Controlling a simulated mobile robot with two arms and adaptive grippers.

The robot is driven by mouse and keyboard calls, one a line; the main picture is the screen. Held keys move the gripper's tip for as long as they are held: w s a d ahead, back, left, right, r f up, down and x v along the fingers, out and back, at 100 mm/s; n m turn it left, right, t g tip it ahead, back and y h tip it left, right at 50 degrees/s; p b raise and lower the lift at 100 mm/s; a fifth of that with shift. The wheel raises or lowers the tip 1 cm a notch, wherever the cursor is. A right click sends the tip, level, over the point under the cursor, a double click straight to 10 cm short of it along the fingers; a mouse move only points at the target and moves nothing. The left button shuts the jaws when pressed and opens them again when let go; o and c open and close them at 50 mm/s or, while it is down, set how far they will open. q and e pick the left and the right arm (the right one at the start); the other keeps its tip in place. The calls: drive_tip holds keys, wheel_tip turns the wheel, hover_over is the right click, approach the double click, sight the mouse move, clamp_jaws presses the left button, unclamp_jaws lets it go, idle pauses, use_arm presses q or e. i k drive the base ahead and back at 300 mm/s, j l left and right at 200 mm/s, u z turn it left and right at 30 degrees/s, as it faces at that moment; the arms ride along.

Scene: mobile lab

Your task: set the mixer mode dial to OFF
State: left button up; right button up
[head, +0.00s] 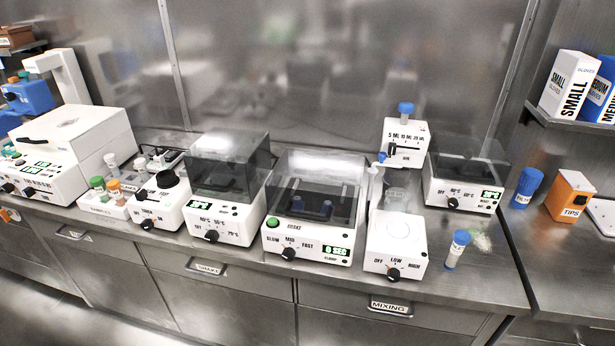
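A small white mixer (172,209) with a round black cup on top stands on the steel counter, left of the middle. Its front carries small lettering that looks like OFF and TOUCH, and a black dial (147,224). The dial's pointer is too small to read. Another white unit (397,236) with a flat square top stands right of the middle, above the drawer labelled MIXING. Its black dial (393,274) sits under the labels OFF, LOW and HIGH; its exact setting is hard to read. Neither of my grippers is in view.
A smoked-lid heater (227,210) and a shaker (309,240) stand between these units. A rack (104,204) with capped tubes is left of the small mixer. A blue-capped tube (457,249) stands right of the flat-topped unit. The counter's front edge is mostly clear.

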sight(147, 224)
drive_tip(key=u, duration=1)
